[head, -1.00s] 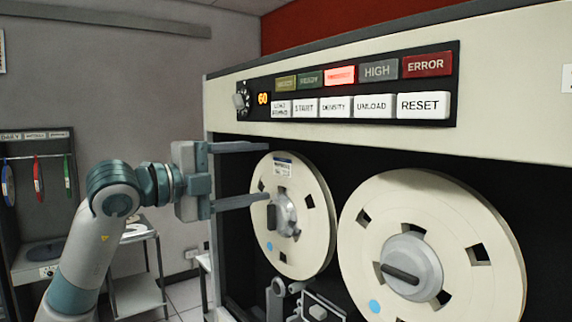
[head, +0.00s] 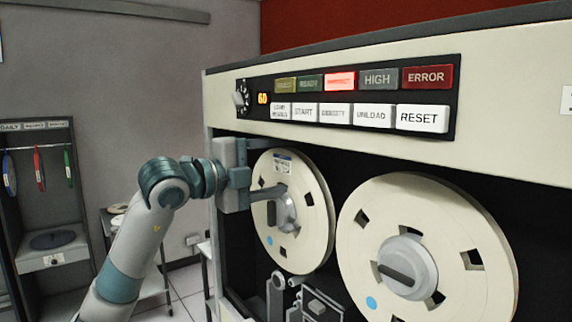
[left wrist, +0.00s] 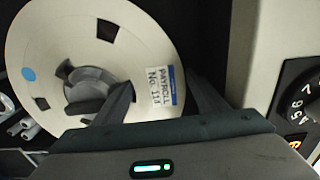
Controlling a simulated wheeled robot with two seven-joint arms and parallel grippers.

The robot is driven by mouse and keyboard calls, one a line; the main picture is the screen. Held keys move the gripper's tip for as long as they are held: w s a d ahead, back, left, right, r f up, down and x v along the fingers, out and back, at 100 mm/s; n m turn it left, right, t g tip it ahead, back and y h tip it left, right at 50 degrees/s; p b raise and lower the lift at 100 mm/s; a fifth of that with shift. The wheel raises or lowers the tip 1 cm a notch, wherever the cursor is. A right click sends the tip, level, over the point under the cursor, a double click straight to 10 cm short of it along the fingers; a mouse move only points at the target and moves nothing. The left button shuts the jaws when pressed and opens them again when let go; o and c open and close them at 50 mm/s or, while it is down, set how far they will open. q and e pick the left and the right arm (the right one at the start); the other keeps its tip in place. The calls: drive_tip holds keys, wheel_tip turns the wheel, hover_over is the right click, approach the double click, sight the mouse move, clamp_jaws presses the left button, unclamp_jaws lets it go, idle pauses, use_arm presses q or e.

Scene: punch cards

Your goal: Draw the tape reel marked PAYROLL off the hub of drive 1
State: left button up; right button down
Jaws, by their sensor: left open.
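The cream tape reel (head: 315,215) marked PAYROLL sits upright on the left-hand hub (head: 287,211) of the tape cabinet. Its label (left wrist: 160,86) reads PAYROLL in the left wrist view, with smaller text below. My left gripper (head: 277,167) is open at the reel's upper left. In the left wrist view its two fingers (left wrist: 160,92) appear either side of the label, one over the face near the hub knob (left wrist: 84,100), the other past the rim. I cannot tell whether they touch the reel. My right gripper is not in view.
A second cream reel (head: 450,225) is mounted close on the right. A button panel (head: 350,98) with a lit red lamp runs above the reels. Tape guide parts (head: 310,300) sit below. A rack with coloured reels (head: 40,168) stands far left.

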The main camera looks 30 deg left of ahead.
use_arm(q)
drive_tip(key=c, duration=1.2)
drive_tip(key=shift+r, duration=0.1)
drive_tip(key=shift+c, duration=0.5)
drive_tip(key=shift+r, duration=0.1)
drive_tip(key=b+v, duration=0.3)
drive_tip(key=v, duration=0.4)
drive_tip(key=shift+s+a+b, duration=0.15)
drive_tip(key=shift+s+b, duration=0.05)
drive_tip(key=shift+b, duration=0.1)
idle(2.7)
drive_tip(key=shift+s, duration=0.1)
drive_tip(key=b+v, duration=0.5)
drive_tip(key=v, duration=0.6)
drive_tip(key=shift+b, duration=0.4)
idle(0.4)
